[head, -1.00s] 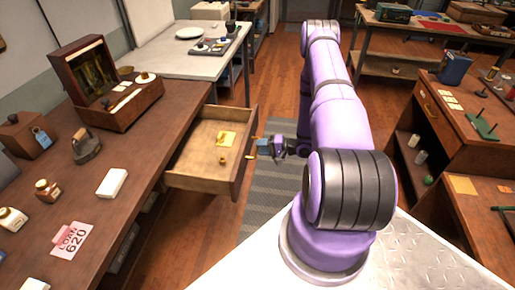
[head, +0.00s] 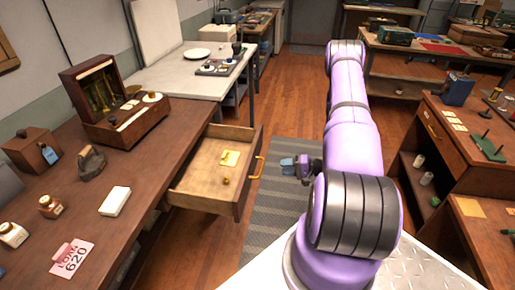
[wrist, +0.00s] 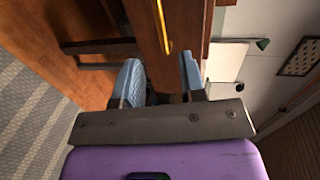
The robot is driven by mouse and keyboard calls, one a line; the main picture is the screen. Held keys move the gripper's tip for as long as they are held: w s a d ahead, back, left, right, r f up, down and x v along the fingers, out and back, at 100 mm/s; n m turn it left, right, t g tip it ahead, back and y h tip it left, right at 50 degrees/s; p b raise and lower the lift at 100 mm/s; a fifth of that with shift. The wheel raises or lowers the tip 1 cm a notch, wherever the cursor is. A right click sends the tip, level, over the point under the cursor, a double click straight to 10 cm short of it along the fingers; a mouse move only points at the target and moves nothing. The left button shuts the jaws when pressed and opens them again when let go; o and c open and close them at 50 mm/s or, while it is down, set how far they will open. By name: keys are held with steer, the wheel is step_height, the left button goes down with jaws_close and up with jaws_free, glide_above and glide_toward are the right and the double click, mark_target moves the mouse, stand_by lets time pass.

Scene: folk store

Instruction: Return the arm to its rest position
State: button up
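My purple arm stretches forward over the floor. My gripper (head: 287,162) is to the right of the open drawer, with a gap between it and the brass drawer handle (head: 256,167). In the wrist view, its two blue fingers (wrist: 161,78) are apart with nothing held between them. The wooden drawer (head: 192,195) stands pulled out from the left workbench. In it lie a pale card (head: 230,158) and a small brass piece (head: 225,180). The wrist view shows the drawer front and its handle (wrist: 163,28) beyond the fingers.
The left workbench (head: 140,165) holds an open wooden case (head: 125,125), a flat iron (head: 90,163), a white box (head: 115,201) and a pink tag (head: 72,258). A wooden cabinet (head: 460,150) stands at the right. The floor ahead, with a grey striped rug (head: 262,215), is clear.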

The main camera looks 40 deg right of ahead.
steer(key=w+d+r+n+g+h, duration=0.15)
steer(key=w+r+h, duration=0.25)
steer(key=w+r, duration=0.45)
steer(key=w+d+r+n+h, duration=0.1)
steer(key=w+r+n+h, duration=0.3)
steer(key=r, duration=0.7)
steer(key=w+a+r+g+h, duration=0.1)
steer(key=a+r+h, duration=0.15)
steer(key=r, duration=0.75)
steer(key=a+r+h, duration=0.2)
steer(key=a+r, duration=0.2)
steer(key=r, duration=0.5)
steer(key=s+a+r+n+g, duration=0.2)
steer(key=s+a+r, duration=0.9)
steer(key=a+r, duration=0.1)
steer(key=s+a+r+n+g+y, duration=0.1)
steer(key=s+a, duration=0.5)
steer(key=s, duration=0.4)
steer(key=s+a+r+n+g+y, duration=0.1)
steer(key=s+a+r+n+y, duration=0.1)
steer(key=s+a, duration=0.4)
steer(key=s, duration=0.4)
steer(key=shift+a, duration=0.35)
